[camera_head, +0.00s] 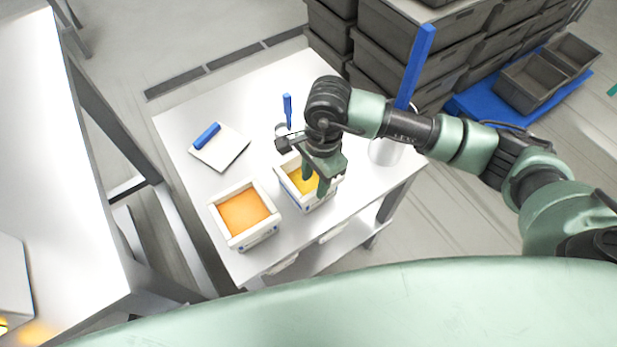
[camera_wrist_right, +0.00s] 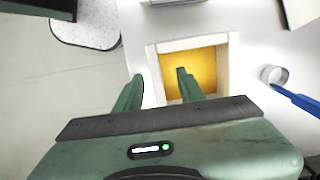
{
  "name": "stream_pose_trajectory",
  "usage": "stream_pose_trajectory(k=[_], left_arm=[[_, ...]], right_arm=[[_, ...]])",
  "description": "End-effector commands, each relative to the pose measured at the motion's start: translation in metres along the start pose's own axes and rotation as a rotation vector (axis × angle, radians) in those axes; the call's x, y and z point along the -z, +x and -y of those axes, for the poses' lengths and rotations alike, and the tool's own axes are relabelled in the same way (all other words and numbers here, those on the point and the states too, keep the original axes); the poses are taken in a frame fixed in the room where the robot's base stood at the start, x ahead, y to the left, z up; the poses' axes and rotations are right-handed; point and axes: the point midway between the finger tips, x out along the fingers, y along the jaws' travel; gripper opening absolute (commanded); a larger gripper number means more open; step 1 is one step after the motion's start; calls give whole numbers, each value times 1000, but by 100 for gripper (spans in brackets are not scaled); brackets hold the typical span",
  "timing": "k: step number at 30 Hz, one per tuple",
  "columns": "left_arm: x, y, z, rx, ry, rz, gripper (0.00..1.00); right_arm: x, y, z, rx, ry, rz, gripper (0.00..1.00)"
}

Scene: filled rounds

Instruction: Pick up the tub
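Two white square tubs stand side by side on the white table (camera_head: 185,115). One holds yellow-orange filling (camera_head: 292,185) and the other, left of it, holds orange filling (camera_head: 243,212). My right gripper (camera_head: 316,181) is over the yellow-filled tub and partly hides it in the head view. In the right wrist view, this tub (camera_wrist_right: 194,45) lies beyond the open fingers of the gripper (camera_wrist_right: 158,80). One finger overlaps the filling and the other is outside the left wall, with a gap between them. I cannot tell whether either touches. My left gripper is not in view.
A small cup (camera_wrist_right: 273,76) with a blue-handled tool (camera_head: 288,108) stands behind the yellow-filled tub. A white board with a blue handle (camera_head: 207,136) lies at the left. A white bucket (camera_head: 385,151) with a blue stick (camera_head: 416,62) stands right. Grey crates (camera_head: 385,30) are stacked behind.

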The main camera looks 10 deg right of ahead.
Motion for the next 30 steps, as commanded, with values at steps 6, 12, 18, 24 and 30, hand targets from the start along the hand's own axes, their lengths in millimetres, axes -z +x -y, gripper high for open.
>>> stream_pose_trajectory(k=[6,12,18,24,30], left_arm=[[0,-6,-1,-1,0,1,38],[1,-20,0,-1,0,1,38],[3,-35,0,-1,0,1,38],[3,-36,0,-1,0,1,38],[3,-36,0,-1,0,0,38]], right_arm=[[24,11,-3,-24,-6,-88,39],[24,32,-5,-24,-5,-84,39],[26,63,-7,-21,-5,-82,39],[27,75,-7,-18,-7,-83,39],[27,75,-7,-18,-7,-82,28]])
